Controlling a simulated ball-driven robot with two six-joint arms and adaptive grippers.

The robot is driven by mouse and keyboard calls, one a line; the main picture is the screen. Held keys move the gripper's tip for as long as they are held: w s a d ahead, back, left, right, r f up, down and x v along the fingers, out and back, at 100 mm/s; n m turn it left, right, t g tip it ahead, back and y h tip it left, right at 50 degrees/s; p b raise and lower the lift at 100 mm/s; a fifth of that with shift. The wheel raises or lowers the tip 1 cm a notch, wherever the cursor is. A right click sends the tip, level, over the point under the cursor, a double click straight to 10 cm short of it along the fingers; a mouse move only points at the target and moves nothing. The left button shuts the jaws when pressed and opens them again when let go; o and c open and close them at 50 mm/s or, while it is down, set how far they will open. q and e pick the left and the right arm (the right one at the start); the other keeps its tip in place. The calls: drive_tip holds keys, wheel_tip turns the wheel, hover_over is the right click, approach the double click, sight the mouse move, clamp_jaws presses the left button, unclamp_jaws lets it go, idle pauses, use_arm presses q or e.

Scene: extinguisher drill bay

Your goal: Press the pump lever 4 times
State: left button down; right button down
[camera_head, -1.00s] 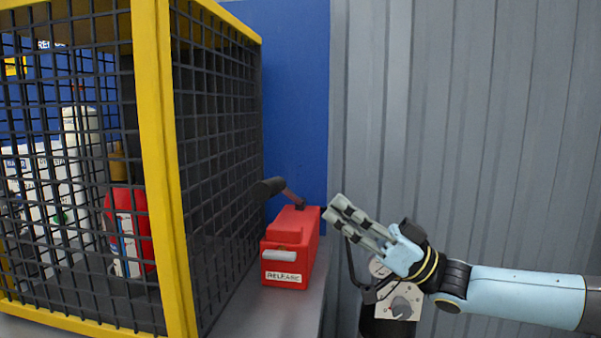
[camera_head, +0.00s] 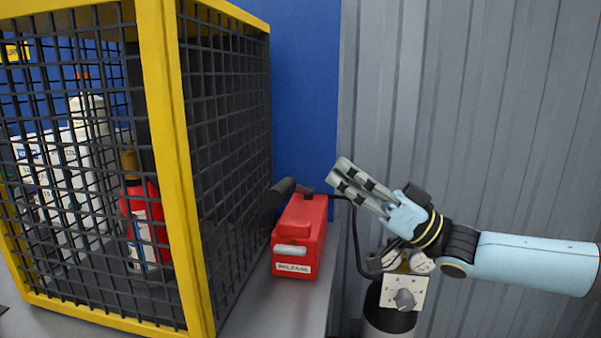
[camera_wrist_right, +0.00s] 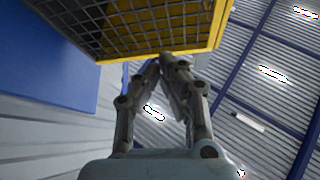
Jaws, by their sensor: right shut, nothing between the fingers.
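The red pump box (camera_head: 300,235) stands on a grey surface beside the cage in the head view. It has a pale handle bar and a label reading RELEASE on its front. The pump lever (camera_head: 283,190) is a dark grip on a short arm at the top of the box, pointing left toward the cage. My right gripper (camera_head: 338,172) is shut and empty, up and to the right of the box, apart from the lever. In the right wrist view its fingertips (camera_wrist_right: 168,60) meet. My left gripper is out of view.
A yellow-framed mesh cage (camera_head: 168,150) fills the left. Behind its mesh are a red extinguisher (camera_head: 150,215) and white items. A dial unit (camera_head: 403,293) on a dark and grey post is below my right gripper. A corrugated grey wall (camera_head: 500,100) is behind.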

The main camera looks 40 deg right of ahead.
drive_tip(key=x, duration=0.8)
drive_tip(key=shift+s+a+f, duration=0.1)
drive_tip(key=shift+a+f, duration=0.1)
drive_tip(key=shift+f, duration=0.85)
drive_tip(key=shift+a+f, duration=0.2)
drive_tip(key=shift+f, duration=0.85)
